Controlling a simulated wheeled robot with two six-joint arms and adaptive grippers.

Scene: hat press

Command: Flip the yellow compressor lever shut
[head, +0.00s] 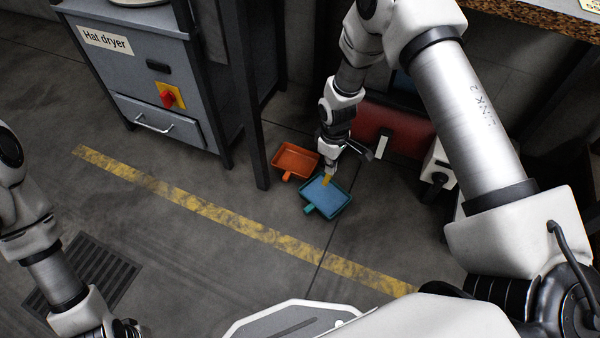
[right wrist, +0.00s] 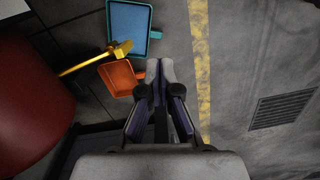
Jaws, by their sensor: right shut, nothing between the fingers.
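The yellow lever (right wrist: 92,62) is a thin bar with a wider end, running from beside the red compressor tank (right wrist: 30,95) in the right wrist view. In the head view its yellow end (head: 328,179) shows just below my right gripper (head: 333,167), over the blue tray. The red tank (head: 378,128) stands right of the gripper there. My right gripper is shut and empty; in its wrist view, its fingertips (right wrist: 160,68) lie right of the lever's end, apart from it in the picture. The lever's pivot is hard to make out. My left gripper is out of the picture.
A blue tray (head: 337,204) and an orange tray (head: 292,174) lie on the floor beside the compressor. The grey hat dryer cabinet (head: 190,70) and a dark table leg (head: 250,120) stand left. The floor around the yellow stripe (head: 215,211) is free.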

